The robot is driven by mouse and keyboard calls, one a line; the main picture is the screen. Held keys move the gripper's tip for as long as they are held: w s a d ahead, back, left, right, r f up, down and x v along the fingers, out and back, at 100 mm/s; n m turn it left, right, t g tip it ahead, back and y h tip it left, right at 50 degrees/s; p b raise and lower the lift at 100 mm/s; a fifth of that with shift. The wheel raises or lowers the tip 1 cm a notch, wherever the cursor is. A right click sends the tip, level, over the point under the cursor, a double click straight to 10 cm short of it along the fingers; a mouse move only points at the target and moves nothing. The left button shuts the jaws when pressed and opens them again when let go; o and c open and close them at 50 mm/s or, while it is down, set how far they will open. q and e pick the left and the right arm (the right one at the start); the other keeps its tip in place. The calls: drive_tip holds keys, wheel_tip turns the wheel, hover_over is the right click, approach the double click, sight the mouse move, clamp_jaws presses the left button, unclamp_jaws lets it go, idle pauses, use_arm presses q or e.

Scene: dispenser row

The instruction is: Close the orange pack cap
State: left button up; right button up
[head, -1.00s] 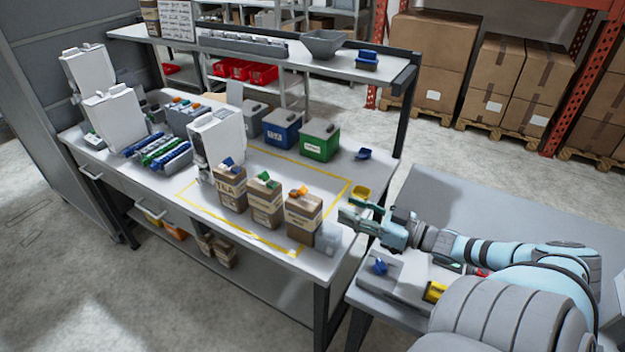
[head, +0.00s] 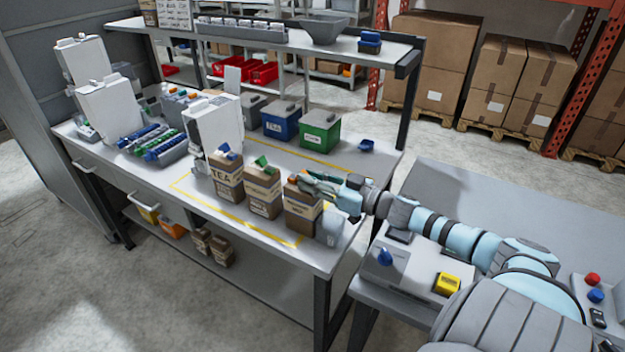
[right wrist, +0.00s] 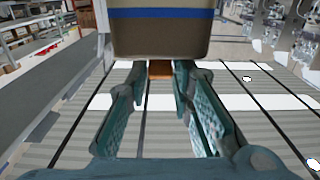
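The orange pack (head: 302,216) is the rightmost of three brown packs on the bench. Its orange cap (head: 291,180) is largely hidden behind my right gripper (head: 308,183), which reaches in from the right at the pack's top. In the right wrist view my right gripper (right wrist: 160,92) has its fingers apart. A small orange-brown patch (right wrist: 160,69) shows between the fingertips; I cannot tell whether it is the cap. I cannot tell whether the fingers touch the cap. My left gripper is not in view.
A pack with a blue cap (head: 226,180) and one with a green cap (head: 262,190) stand just left. A clear container (head: 329,226) stands right of the orange pack. Blue (head: 281,122) and green (head: 320,135) bins stand behind. A white dispenser (head: 212,130) stands at left.

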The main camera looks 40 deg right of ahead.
clamp_jaws()
drive_tip(key=shift+w+r+g+h+b, duration=0.1)
drive_tip(key=shift+r+g+h+b, duration=0.2)
drive_tip(key=shift+g+b, duration=0.85)
drive_tip(key=shift+w+r+g+h+b, duration=0.1)
drive_tip(key=shift+r+g+h+b, duration=0.2)
drive_tip(key=shift+g, duration=0.45)
drive_tip(key=shift+w+a+r+g+p, duration=0.15)
drive_tip(key=shift+r+g+p, duration=0.2)
drive_tip(key=shift+g, duration=0.25)
drive_tip(key=shift+w+r+g+h+p, duration=0.25)
drive_tip(key=shift+g+h+p, duration=0.15)
drive_tip(key=shift+g+p, duration=0.4)
drive_tip(key=shift+f, duration=0.1)
